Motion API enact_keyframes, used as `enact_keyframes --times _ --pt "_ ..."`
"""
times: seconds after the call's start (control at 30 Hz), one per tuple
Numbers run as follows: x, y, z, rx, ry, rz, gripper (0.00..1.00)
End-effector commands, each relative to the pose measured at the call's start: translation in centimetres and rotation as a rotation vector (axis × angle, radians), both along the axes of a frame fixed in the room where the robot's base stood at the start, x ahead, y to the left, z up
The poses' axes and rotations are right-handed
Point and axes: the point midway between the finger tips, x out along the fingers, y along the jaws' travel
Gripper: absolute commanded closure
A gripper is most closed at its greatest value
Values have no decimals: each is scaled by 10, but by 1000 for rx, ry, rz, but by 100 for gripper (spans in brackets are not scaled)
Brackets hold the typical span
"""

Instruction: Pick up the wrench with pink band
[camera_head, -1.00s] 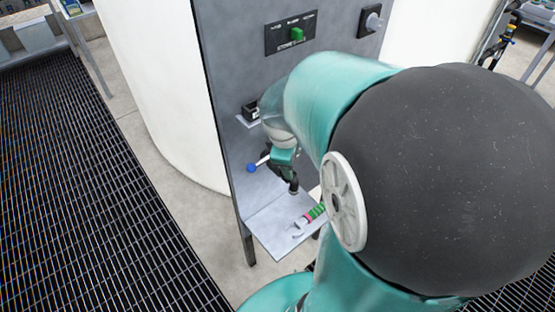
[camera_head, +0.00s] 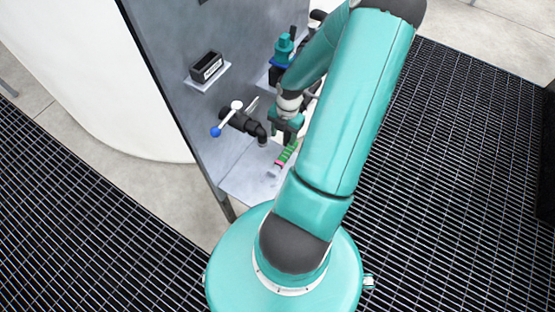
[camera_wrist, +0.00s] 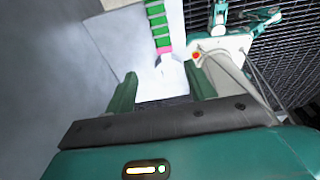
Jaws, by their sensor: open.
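The wrench with a pink band (camera_head: 287,153) lies on the grey shelf of the panel in the head view. It has a green segmented handle, a pink band and a pale metal head. My gripper (camera_head: 287,136) is by the handle's upper end there and hides part of it. In the wrist view, the wrench (camera_wrist: 157,22) shows beyond my open gripper (camera_wrist: 162,84). Its pink band and pale head line up with the gap between the two green fingers. The fingers do not hold it. Its far handle end is cut off by the picture's top edge.
A black pipe valve with a white, blue-tipped lever (camera_head: 227,117) sticks out from the panel just left of my gripper. A black box (camera_head: 206,67) sits on a small ledge above. The shelf (camera_head: 240,185) has bare room left of the wrench. Dark floor grating (camera_head: 455,170) lies right.

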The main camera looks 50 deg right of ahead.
Motion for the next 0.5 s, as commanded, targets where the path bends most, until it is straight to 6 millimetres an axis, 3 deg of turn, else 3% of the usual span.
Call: enact_keyframes --times 0.3,0.5 --pt "-5 12 -59 4 4 1 45" --pt "-4 15 -77 2 4 0 45"
